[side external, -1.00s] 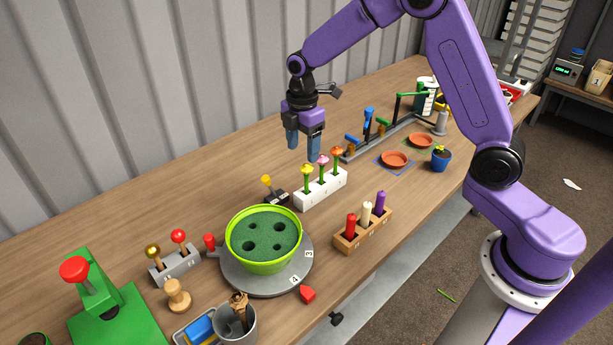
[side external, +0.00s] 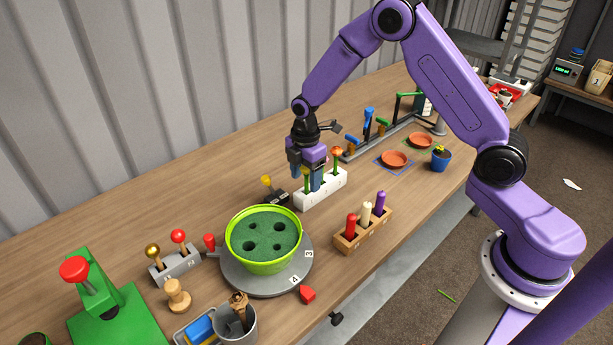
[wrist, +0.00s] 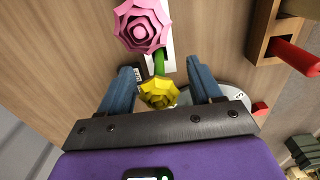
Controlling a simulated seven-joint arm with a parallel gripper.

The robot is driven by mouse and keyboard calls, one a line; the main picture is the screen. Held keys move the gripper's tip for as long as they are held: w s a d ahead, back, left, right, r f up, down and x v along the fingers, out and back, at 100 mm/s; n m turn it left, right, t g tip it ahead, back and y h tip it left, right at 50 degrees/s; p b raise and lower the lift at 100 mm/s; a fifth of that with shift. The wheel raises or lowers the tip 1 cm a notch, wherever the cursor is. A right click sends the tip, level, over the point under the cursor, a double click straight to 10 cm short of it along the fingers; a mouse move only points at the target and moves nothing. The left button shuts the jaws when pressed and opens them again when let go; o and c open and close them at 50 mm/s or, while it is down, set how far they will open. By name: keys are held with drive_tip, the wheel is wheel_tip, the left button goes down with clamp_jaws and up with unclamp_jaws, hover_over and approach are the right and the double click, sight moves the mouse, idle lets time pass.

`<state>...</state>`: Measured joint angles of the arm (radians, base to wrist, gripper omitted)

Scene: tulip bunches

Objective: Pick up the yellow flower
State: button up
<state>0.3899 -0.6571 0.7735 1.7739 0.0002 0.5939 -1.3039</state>
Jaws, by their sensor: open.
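The yellow flower (wrist: 159,93) shows in the wrist view between the two blue fingers of my gripper (wrist: 160,88), which stand apart on either side of it. A pink flower (wrist: 142,26) is just beyond it. In the side view my gripper (side external: 306,178) is low over the white flower holder (side external: 330,188) and hides most of the yellow flower and the pink one. An orange flower (side external: 337,153) stands upright at the holder's right end, clear of the fingers. My gripper is open, and I see no grip on the stem.
A green pot (side external: 262,262) with a holed dark green top stands on a grey turntable (side external: 295,274) in front. A wooden block (side external: 348,241) holds red, cream and purple pegs.

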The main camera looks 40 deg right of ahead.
drive_tip(key=c, duration=1.1)
drive_tip(key=shift+r, duration=0.1)
drive_tip(key=shift+r, duration=0.25)
drive_tip(key=r, duration=0.9)
drive_tip(key=shift+a, duration=0.3)
drive_tip(key=s+a+r+n, duration=0.1)
drive_tip(key=a+r, duration=0.1)
drive_tip(key=a, duration=0.7)
drive_tip(key=s+a+r+n, duration=0.2)
drive_tip(key=a+r, duration=0.1)
drive_tip(key=a, duration=0.6)
drive_tip(key=shift+a, duration=0.2)
